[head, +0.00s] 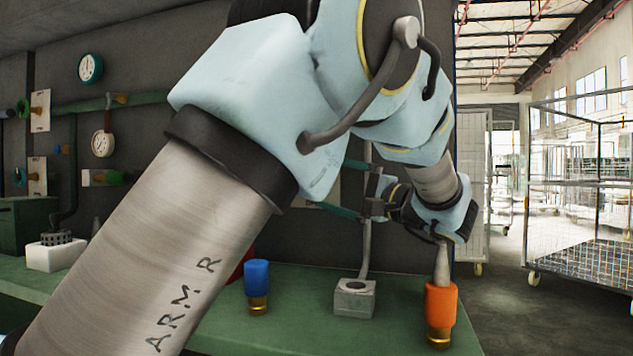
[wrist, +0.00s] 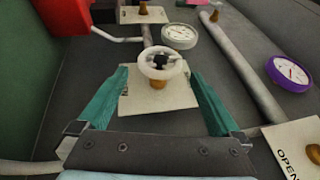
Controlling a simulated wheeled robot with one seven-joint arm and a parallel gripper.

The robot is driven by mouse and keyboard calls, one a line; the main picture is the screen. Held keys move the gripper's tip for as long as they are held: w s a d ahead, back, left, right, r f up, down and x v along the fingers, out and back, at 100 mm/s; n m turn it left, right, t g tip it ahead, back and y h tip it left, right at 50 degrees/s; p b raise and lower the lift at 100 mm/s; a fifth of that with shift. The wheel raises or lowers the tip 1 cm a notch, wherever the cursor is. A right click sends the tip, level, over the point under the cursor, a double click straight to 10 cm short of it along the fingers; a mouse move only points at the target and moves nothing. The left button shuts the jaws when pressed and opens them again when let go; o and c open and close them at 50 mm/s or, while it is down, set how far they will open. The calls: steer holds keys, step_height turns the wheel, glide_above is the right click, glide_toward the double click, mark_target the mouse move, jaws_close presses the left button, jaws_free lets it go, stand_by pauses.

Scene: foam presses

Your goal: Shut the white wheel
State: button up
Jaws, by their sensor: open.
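The white wheel (wrist: 173,72) is in the upper middle of the wrist view, with a dark hub. It stands on a brass-coloured stem in front of a pale plate (wrist: 135,108). My gripper (wrist: 157,78) is open, its two teal fingers reaching toward the plate, one on each side of the wheel and stem. I see no finger touching the wheel. In the head view my gripper (head: 328,184) points left at the wall, and my arm hides the wheel there.
A plate marked OPEN (wrist: 292,150) is at lower right. Blue (head: 257,280) and orange (head: 441,305) items and a grey block (head: 354,299) stand on the green bench (head: 300,325). A wire cart (head: 575,200) is at right.

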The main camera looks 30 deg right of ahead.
steer(key=shift+v, duration=2.05)
